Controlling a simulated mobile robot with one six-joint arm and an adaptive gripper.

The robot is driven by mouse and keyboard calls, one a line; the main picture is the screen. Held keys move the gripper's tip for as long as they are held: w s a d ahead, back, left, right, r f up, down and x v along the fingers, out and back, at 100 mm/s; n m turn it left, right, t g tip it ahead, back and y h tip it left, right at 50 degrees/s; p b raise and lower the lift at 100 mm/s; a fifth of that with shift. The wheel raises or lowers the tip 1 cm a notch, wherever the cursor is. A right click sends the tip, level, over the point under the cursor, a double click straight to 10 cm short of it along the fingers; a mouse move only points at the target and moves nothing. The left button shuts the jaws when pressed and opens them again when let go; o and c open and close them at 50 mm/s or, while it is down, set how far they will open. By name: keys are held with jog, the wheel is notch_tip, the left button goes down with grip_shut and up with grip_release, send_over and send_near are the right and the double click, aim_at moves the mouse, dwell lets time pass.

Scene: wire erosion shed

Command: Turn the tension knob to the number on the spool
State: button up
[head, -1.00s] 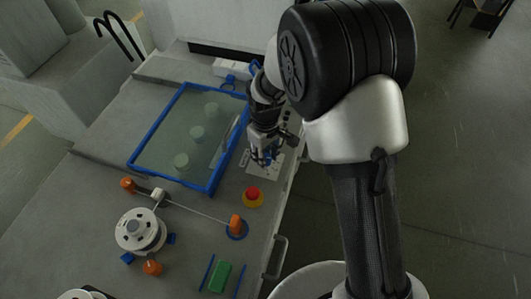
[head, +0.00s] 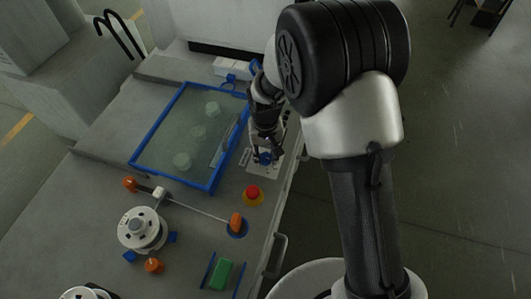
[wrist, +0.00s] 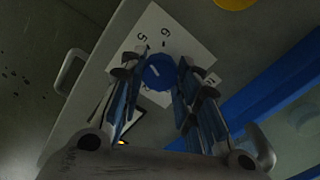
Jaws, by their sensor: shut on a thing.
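The blue tension knob (wrist: 160,72) sits on a white dial plate (wrist: 188,40) with dark numbers round it. A short pale mark shows on the knob's top; the numbers near it look like 5 and 6, and others are hidden by the fingers. My gripper (wrist: 158,80) has its fingers on both sides of the knob and is shut on it. In the head view my gripper (head: 264,155) points down at the plate beside the blue-framed window. The white spool (head: 142,229) stands at the lower left; its number cannot be read.
A blue-framed tank lid (head: 150,125) lies left of my gripper. A red stop button on yellow (head: 253,193), an orange wire guide (head: 236,223) and a green block (head: 221,274) are nearer. Handles (head: 278,257) stick out along the bench's right edge.

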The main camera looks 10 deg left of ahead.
aim_at(265, 157)
dwell(0.4)
jog(key=o, duration=1.1)
notch_tip(265, 157, up, 12)
dwell(0.3)
